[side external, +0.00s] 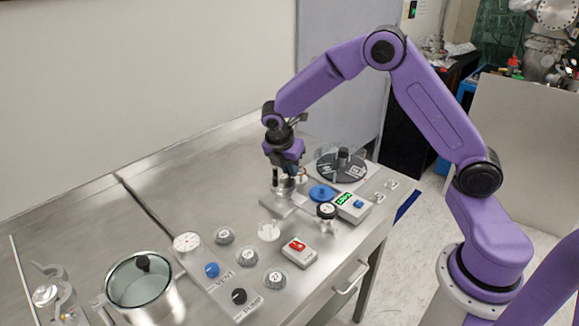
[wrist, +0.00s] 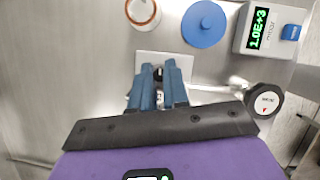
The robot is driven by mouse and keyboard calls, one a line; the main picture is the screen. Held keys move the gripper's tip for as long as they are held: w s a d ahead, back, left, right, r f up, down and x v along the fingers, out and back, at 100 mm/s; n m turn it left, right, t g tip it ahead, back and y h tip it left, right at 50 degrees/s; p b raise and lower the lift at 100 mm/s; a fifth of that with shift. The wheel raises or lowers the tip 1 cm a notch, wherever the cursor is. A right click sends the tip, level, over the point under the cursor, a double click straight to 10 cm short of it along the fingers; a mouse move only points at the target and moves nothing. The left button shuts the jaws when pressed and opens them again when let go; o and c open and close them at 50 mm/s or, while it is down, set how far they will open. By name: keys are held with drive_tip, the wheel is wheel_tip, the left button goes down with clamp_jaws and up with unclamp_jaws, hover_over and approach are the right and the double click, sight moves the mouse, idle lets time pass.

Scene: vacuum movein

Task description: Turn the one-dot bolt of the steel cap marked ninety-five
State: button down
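My gripper (side external: 284,182) points down over a small steel fitting on a pale square plate (side external: 277,204) near the back of the bench. In the wrist view my two blue fingers (wrist: 158,76) stand close together over this plate (wrist: 177,58), with a narrow gap. A small bit of metal shows between the fingertips, but I cannot tell whether they grip it. Several round steel caps with dark marks, such as one cap (side external: 248,257), sit on the bench. Their numbers and bolt dots are too small to read. The fitting under my fingers is mostly hidden.
A blue disc (side external: 321,193), a gauge box with green digits (side external: 353,207) and a round black-rimmed dial (side external: 327,211) stand close right of my gripper. A dark turntable (side external: 342,167) is behind. A red-switch box (side external: 298,252) and glass-lidded pot (side external: 143,280) are nearer the front.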

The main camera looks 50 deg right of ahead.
drive_tip(key=shift+m, duration=0.4)
drive_tip(key=m+g, duration=0.1)
drive_tip(key=m, duration=0.2)
drive_tip(key=shift+w+m+g, duration=0.15)
drive_tip(key=shift+m+g, duration=0.15)
drive_tip(key=shift+g, duration=0.1)
drive_tip(key=shift+w+m+g, duration=0.1)
drive_tip(key=shift+m+g, duration=0.5)
drive_tip(key=shift+m, duration=1.1)
drive_tip(key=c, duration=1.4)
unclamp_jaws()
drive_tip(key=v, duration=1.7)
drive_tip(key=shift+r, duration=0.25)
drive_tip(key=shift+w+d, duration=0.1)
